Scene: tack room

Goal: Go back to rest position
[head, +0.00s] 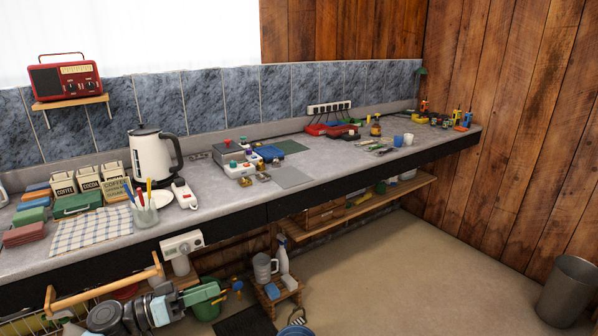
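My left arm comes in low at the bottom left, in front of the counter's front edge. My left gripper (222,294) is at its end, over the floor area below the counter and near a green item. My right gripper is not in view.
The long grey counter (290,205) holds a white kettle (152,155), a checked cloth (90,231), canisters and tools. A grey bin (567,290) stands right. The floor (420,275) between is clear.

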